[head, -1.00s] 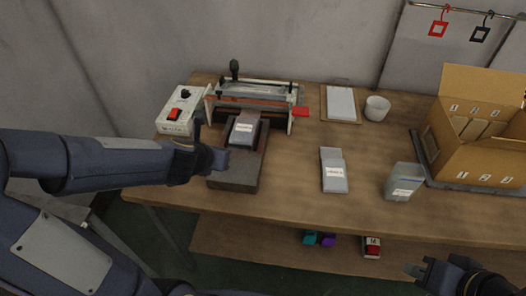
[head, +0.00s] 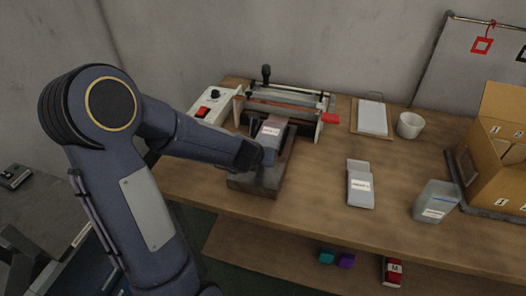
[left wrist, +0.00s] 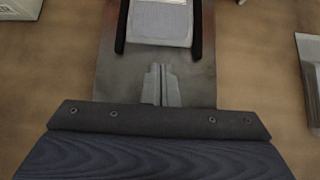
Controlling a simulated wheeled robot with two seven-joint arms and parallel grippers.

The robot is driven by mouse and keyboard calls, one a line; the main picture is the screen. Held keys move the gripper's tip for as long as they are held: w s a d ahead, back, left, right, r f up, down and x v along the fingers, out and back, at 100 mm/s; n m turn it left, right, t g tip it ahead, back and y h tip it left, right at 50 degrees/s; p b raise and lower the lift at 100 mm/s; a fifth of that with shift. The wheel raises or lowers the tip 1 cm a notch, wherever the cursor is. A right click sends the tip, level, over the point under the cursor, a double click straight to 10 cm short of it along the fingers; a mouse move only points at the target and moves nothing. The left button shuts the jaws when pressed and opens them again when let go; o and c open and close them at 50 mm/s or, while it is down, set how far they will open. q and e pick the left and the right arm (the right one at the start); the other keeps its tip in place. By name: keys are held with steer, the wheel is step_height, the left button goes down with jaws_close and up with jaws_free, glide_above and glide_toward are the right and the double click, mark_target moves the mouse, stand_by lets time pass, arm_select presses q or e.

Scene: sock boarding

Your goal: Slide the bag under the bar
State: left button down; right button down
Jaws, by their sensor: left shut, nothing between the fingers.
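A grey bag with a white label (head: 271,130) lies on the dark platform (head: 240,183) of the sealer, its far end close to the sealer's bar (head: 285,103). I cannot tell whether that end is under the bar. In the left wrist view the bag (left wrist: 160,22) lies flat between two black side guides. My left gripper (head: 262,155) is at the near end of the bag. Its fingertips (left wrist: 161,70) are shut, empty and low over the platform, with a small gap to the bag in the left wrist view. My right gripper is out of view.
A control box with a red switch (head: 208,112) stands left of the sealer. A red handle tip (head: 330,119) sticks out right.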

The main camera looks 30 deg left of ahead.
mark_target(264, 145)
arm_select(q)
steer(key=shift+w+a, duration=0.2)
steer(key=shift+w, duration=0.75)
steer(key=shift+w, duration=0.15)
steer(key=shift+w+a, duration=0.2)
steer(key=shift+w, duration=0.4)
steer(key=shift+s+r, duration=0.1)
steer(key=shift+r, duration=0.05)
steer(key=shift+a, duration=0.1)
